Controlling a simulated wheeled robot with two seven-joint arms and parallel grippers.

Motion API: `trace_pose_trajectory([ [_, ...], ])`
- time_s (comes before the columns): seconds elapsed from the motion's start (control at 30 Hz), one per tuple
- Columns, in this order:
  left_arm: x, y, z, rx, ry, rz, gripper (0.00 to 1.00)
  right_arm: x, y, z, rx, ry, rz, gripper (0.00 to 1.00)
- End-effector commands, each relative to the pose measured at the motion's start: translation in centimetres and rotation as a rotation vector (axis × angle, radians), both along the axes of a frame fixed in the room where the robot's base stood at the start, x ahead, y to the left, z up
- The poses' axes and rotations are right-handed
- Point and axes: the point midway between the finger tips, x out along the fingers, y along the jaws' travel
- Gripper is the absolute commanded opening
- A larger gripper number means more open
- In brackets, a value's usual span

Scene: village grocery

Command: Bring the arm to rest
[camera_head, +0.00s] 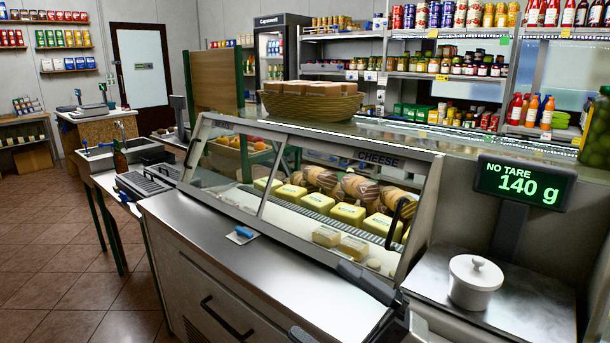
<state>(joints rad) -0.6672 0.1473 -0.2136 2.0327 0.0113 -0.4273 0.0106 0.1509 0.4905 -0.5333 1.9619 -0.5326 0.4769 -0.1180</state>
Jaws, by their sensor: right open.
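My right gripper (318,298) reaches in from the bottom edge, right of centre. Its two dark fingers are spread wide apart, with nothing between them. It is over the steel counter (205,235), in front of the cheese display case (425,205). Part of the gripper and most of its arm are cut off by the bottom edge. My left gripper is not in view.
A white lidded pot (474,284) stands on the scale plate (535,310) at right. The scale display (525,184) reads "NO TARE 140 g". A blue-and-white item (242,234) lies on the counter. A wicker basket (310,104) stands atop the case. Floor is clear at left.

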Motion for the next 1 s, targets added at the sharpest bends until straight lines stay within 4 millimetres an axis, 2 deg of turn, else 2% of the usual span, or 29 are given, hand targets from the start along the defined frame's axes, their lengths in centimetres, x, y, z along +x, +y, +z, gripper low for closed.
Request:
trace_pose_trajectory([
  [0.03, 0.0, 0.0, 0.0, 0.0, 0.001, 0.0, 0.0, 0.8, -1.3, -2.7, 0.095, 0.199, -0.094, 1.0],
  [0.07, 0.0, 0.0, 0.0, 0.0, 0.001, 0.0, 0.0, 1.3, -2.2, -4.4, 0.143, 0.314, -0.151, 1.0],
  [0.1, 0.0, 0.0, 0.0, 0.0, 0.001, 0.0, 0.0, 1.6, -3.4, -7.1, 0.204, 0.471, -0.225, 1.0],
  [0.17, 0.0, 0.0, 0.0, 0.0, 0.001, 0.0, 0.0, 1.3, -5.3, -11.3, 0.282, 0.692, -0.331, 1.0],
  [0.2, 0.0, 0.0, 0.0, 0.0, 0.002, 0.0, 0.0, 0.7, -6.4, -14.0, 0.324, 0.823, -0.393, 1.0],
  [0.3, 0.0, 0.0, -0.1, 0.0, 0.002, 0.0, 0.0, -1.9, -8.5, -20.1, 0.404, 1.107, -0.521, 1.0],
  [0.4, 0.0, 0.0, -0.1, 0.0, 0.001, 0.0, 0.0, -5.3, -10.0, -25.0, 0.461, 1.341, -0.624, 1.0],
  [0.5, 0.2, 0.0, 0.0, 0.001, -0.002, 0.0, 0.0, -8.4, -10.8, -28.3, 0.5, 1.511, -0.698, 1.0],
  [0.6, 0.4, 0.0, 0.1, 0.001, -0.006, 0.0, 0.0, -10.5, -11.3, -30.1, 0.522, 1.613, -0.742, 1.0],
  [0.7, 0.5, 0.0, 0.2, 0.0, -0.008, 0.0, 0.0, -11.5, -11.4, -30.9, 0.53, 1.657, -0.76, 1.0],
  [1.0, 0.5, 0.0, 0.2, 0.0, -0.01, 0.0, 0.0, -11.6, -11.4, -31.0, 0.529, 1.661, -0.762, 1.0],
])
